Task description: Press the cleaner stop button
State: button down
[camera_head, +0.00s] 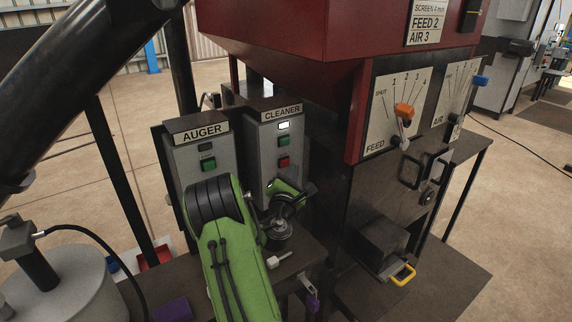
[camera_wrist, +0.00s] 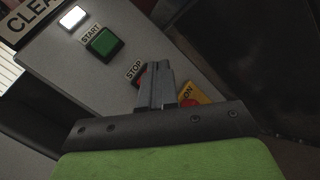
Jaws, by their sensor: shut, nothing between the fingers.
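The grey cleaner box (camera_head: 262,150) stands right of the auger box in the head view. It has a lit white lamp (camera_head: 284,125), a green start button (camera_head: 284,140) and a red stop button (camera_head: 283,161). In the wrist view, my gripper (camera_wrist: 155,68) is shut and empty, its fingers in front of the box face beside the STOP label. They hide most of the stop button (camera_wrist: 142,82); only a bit of red shows. I cannot tell whether they touch it. The green start button (camera_wrist: 103,42) and the lit lamp (camera_wrist: 73,17) show clearly at upper left.
A yellow label and red part (camera_wrist: 190,93) sit beside the fingers, partly hidden. The auger box (camera_head: 200,160) stands close left. The red hopper (camera_head: 290,35) and feed panel (camera_head: 395,110) with an orange lever are at right. A yellow handle (camera_head: 403,274) sits lower right.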

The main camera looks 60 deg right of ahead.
jog(key=shift+w, duration=0.1)
dwell(0.7)
jog(key=shift+w+d+p, duration=0.2)
jog(key=shift+w+p, duration=0.1)
jog(key=shift+p, duration=0.1)
jog(key=shift+w+d+p, duration=0.2)
jog(key=shift+w+p, duration=0.2)
dwell(0.5)
jog(key=shift+s, duration=0.1)
jog(key=shift+s+a+b, duration=0.4)
jog(key=shift+s+b, duration=0.3)
jog(key=shift+b, duration=0.05)
jog(key=shift+s+a+b, duration=0.35)
jog(key=shift+s+b, duration=0.2)
jog(key=shift+s, duration=0.2)
jog(key=shift+s+a+b, duration=0.4)
jog(key=shift+s+b, duration=0.15)
jog(key=shift+s, duration=0.15)
jog(key=shift+s+a+b, duration=0.35)
jog(key=shift+s+b, duration=0.2)
jog(key=shift+s, duration=0.2)
